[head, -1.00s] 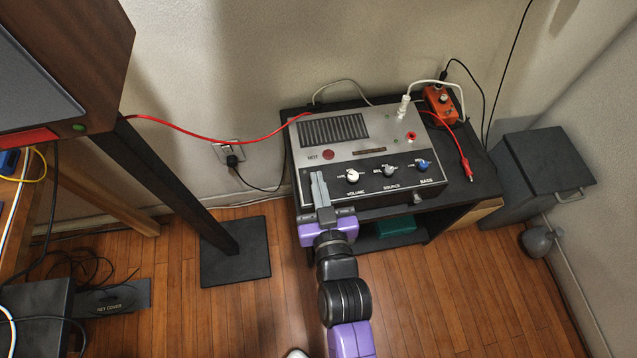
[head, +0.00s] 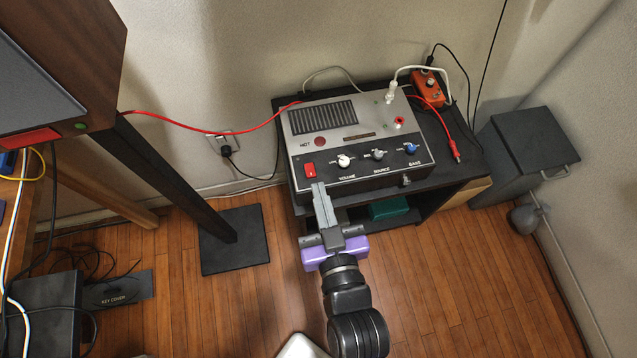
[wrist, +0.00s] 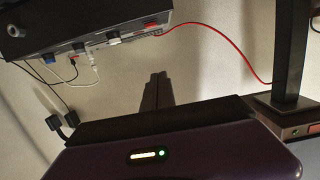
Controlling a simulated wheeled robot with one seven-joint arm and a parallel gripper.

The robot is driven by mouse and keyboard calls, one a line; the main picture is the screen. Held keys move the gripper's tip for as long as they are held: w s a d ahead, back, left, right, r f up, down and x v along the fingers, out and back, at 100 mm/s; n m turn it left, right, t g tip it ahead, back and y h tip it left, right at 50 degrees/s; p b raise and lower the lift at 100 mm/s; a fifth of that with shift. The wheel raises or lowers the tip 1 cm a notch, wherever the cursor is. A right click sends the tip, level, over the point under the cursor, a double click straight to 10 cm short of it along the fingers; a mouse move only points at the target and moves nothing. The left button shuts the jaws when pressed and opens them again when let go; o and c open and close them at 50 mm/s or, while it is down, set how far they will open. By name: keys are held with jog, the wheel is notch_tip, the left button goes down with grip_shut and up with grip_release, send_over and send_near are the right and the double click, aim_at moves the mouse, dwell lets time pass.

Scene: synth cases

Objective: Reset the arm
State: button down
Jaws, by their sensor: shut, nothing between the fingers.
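My gripper (head: 319,188) is shut and empty in the head view. Its grey fingers point up the picture, with the tips at the lower front edge of a grey-and-black amplifier box (head: 360,120). A red rocker switch (head: 310,170) on the box's front panel shows just above the fingertips. I cannot tell from this view whether the tips touch the box. In the wrist view the dark fingers (wrist: 157,78) are together, and the amplifier (wrist: 75,22) is apart from them at the upper left.
The box stands on a black shelf unit (head: 462,160) with an orange pedal (head: 428,90). A red cable (head: 215,130) runs left along the wall. A black stand post (head: 170,175) with a square base (head: 235,255) is left of my arm. Wooden floor (head: 450,300) is open at the front right.

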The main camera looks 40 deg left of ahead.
dwell(0.5)
jog(key=s+d+r+m+t+h+p, duration=0.1)
jog(key=d+r+t, duration=0.15)
jog(key=d, duration=0.35)
jog(key=s+d+r+m+t+h, duration=0.1)
jog(key=d+r+m, duration=0.15)
jog(key=d, duration=0.35)
jog(key=s+d+r+m+t+h+p, duration=0.1)
jog(key=s+d+r, duration=0.15)
jog(key=d, duration=0.45)
jog(key=s+d+r+m+h+p, duration=0.1)
jog(key=s+d+r+m+h, duration=0.1)
jog(key=s+d+h, duration=0.2)
jog(key=s+d+r+m+h+p, duration=0.1)
jog(key=s+d+r+m+h, duration=0.1)
jog(key=s+d+h, duration=0.3)
jog(key=s+d+m, duration=0.1)
jog(key=s+d, duration=0.2)
jog(key=d, duration=0.4)
jog(key=shift+p, duration=0.3)
